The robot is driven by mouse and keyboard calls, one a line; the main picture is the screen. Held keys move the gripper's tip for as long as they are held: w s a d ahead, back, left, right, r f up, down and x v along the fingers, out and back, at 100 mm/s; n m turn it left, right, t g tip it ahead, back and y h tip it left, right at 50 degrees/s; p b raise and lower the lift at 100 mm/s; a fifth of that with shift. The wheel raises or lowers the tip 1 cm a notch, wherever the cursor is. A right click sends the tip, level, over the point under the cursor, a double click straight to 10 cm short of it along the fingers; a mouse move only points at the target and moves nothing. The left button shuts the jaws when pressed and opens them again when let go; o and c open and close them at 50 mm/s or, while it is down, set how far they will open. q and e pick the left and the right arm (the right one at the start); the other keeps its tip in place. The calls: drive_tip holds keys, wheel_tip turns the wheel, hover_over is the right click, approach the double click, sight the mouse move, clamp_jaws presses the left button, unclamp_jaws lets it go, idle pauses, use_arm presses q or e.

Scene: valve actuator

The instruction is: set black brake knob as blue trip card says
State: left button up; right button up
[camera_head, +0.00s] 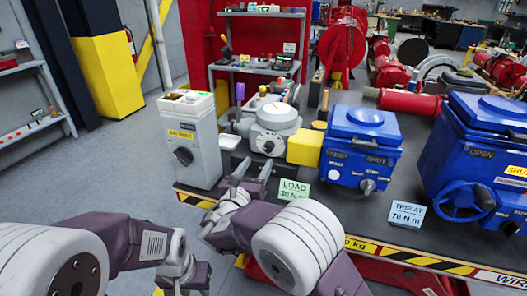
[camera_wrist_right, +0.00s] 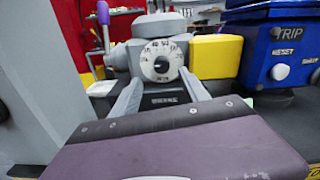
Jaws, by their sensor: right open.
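The blue card (camera_head: 407,213) stands on the bench's front right and reads TRIP AT 70 N m. The grey brake unit (camera_head: 275,118) stands behind my right gripper, its black knob (camera_head: 268,147) facing forward. In the right wrist view a white dial (camera_wrist_right: 160,62) with markings and a dark centre faces me. My right gripper (camera_head: 254,166) is open; in the wrist view its two fingers (camera_wrist_right: 160,80) point at the dial's lower part, apart from each other with nothing between them. My left gripper (camera_head: 195,278) is low at the front left; its fingers are not clear.
A green card (camera_head: 294,190) reading LOAD 20 N m stands near my right gripper. A grey box (camera_head: 190,135) with its own black knob stands left. A yellow block (camera_head: 305,147) and blue box (camera_head: 360,145) adjoin on the right. A larger blue box (camera_head: 480,150) has a handwheel.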

sight(267, 150)
drive_tip(key=x, duration=0.9)
drive_tip(key=shift+d+f, duration=0.15)
drive_tip(key=shift+s, duration=0.1)
clamp_jaws()
